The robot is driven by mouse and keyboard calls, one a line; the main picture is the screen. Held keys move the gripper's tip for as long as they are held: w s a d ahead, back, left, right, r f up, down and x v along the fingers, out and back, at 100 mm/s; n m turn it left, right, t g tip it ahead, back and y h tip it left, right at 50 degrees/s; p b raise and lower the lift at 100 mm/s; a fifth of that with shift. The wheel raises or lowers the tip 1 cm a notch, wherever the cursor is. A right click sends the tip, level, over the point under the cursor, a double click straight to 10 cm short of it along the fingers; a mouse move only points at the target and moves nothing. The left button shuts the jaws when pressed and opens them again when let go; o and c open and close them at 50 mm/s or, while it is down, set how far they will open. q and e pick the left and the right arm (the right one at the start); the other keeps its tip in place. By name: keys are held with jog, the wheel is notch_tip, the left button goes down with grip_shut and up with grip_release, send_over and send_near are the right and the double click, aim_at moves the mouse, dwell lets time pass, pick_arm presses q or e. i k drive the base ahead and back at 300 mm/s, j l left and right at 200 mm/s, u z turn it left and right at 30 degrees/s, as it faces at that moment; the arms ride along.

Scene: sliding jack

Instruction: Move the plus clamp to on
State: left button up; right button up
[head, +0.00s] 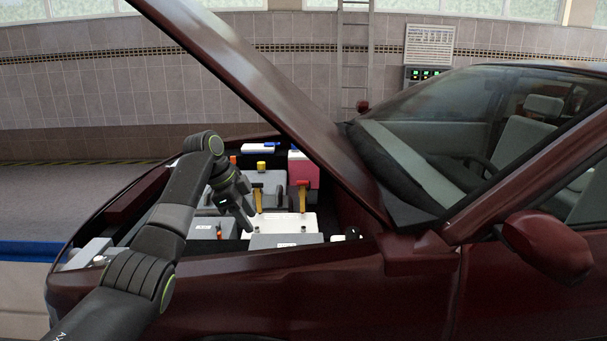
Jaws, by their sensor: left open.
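In the head view, the engine bay of a dark red car stands open. A yellow-orange clamp with a red top (302,196) stands upright at the right end of a white block (283,224); it looks like the plus clamp. A similar clamp with a dark top (257,199) stands to its left. My left gripper (246,218) points down into the bay, just left of the dark-topped clamp. It is open, and I see nothing between its fingers. Whether its tips touch anything is unclear. My right gripper is not in view.
The raised hood (270,95) slants over the bay close to the clamps. A pink box (304,171) stands behind the red-topped clamp. Grey blocks (286,241) lie in front, near the fender. A yellow cap (261,166) and a blue-and-white part (259,147) sit behind.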

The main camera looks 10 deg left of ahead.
aim_at(302, 190)
jog(key=i, duration=1.55)
